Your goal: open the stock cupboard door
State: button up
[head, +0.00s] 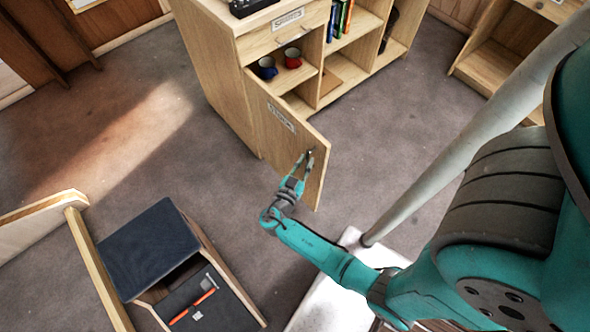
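The stock cupboard door (262,112) is a pale wooden panel with a small label near its top. It stands swung out from the lower left bay of the wooden cupboard (213,57), so the shelf behind it shows. My gripper (306,157) is at the outer face of the door, near its free edge, with its fingertips at the small dark handle (310,153). The two fingers look a little apart around the handle. I cannot tell if they grip it.
A red mug (292,57) and a blue mug (267,68) stand on the cupboard shelf, and books (338,18) in the bay beside it. A dark-topped wooden box (152,247) stands at lower left. Carpet (185,160) left of the door is clear.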

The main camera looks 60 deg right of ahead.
jog(key=s+a, duration=0.1)
jog(key=a, duration=0.8)
jog(key=shift+s+a, duration=0.15)
jog(key=shift+a, duration=0.25)
jog(key=s+f+n+t+y, duration=0.2)
jog(key=s+f+n+y, duration=0.5)
jog(key=s+f+n, duration=0.15)
jog(key=s+a+r+n+t+y, duration=0.2)
jog(key=s+a+r+n+y, duration=0.15)
jog(key=s+a+y, duration=0.3)
jog(key=s+a+r+n+t+y, duration=0.1)
jog(key=a+r+t, duration=0.1)
jog(key=r, duration=0.7)
jog(key=s+a+r+n+t+y, duration=0.2)
jog(key=a+r+t, duration=0.1)
jog(key=r, duration=0.7)
jog(key=s+a+r+n+t+y, duration=0.1)
jog(key=a+r+t, duration=0.2)
jog(key=r, duration=0.7)
jog(key=shift+s+r, duration=0.15)
jog(key=shift+s, duration=0.25)
